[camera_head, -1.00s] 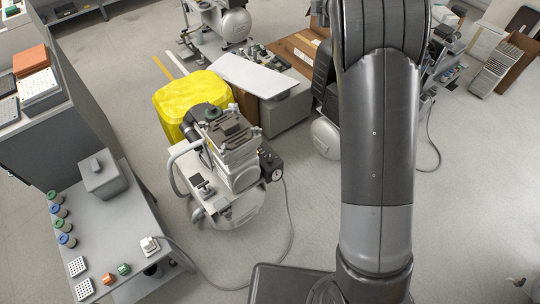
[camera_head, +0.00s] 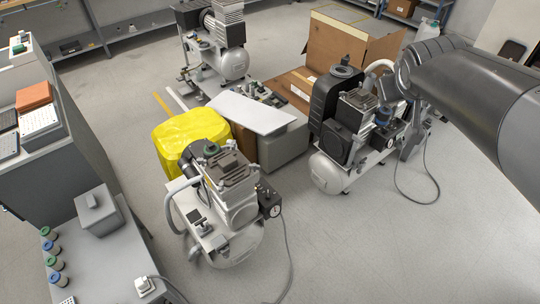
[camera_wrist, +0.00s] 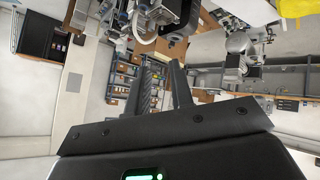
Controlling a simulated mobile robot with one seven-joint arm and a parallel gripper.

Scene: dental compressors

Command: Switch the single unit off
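Three compressors show in the head view, and I cannot tell for sure which is the single unit. One (camera_head: 232,205) stands nearest on the floor, with a black box and gauge (camera_head: 270,203) on its right side. Another (camera_head: 335,170) stands to the right beside a black housing, partly behind my arm. A third (camera_head: 232,62) stands at the back. In the wrist view my gripper (camera_wrist: 161,66) is open and empty, its two dark fingers apart. Compressor parts (camera_wrist: 160,18) show beyond the fingertips, not touching them. No switch can be made out clearly.
A yellow covered object (camera_head: 185,135) and an open cardboard box (camera_head: 345,45) stand among the compressors. A grey bench (camera_head: 110,260) with jars and a grey box is at lower left. Cables lie on the floor. The floor at lower right is clear.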

